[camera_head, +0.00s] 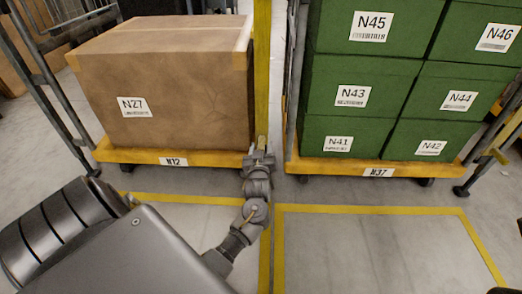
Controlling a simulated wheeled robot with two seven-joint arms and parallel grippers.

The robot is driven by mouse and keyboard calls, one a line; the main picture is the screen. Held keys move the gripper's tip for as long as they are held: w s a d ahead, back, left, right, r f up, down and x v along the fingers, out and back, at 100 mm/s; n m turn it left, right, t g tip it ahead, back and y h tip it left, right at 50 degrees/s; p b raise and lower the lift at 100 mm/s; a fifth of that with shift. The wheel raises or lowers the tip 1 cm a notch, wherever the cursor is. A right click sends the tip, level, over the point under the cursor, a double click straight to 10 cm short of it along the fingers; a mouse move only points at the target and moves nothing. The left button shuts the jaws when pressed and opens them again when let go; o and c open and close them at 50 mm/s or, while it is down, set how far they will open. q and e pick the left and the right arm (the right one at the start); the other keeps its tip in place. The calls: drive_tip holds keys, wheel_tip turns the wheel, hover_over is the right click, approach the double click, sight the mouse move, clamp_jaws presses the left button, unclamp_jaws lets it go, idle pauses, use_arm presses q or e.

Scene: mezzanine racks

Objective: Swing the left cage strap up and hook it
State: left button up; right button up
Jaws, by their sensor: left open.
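The left cage has a yellow base (220,159) labelled N12 and carries a large brown box (185,85) labelled N27. A yellow upright band (262,70) runs along the cage's right side. It looks like the strap, but I cannot tell it surely from the yellow floor line behind. My left gripper (261,148) is open at the band's lower end, by the base's right front corner. The band appears between or just behind the fingertips; contact cannot be told. No hook can be made out. My right gripper is out of view.
The right cage, with yellow base (330,168) labelled N37, holds several green boxes (365,85). A narrow gap separates the cages. Grey metal posts (45,75) stand at the left. The grey floor (360,250) in front, marked with yellow lines, is clear at right.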

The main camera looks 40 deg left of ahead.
use_arm(q)
drive_tip(key=shift+w+a, duration=0.3)
drive_tip(key=shift+w, duration=0.15)
clamp_jaws()
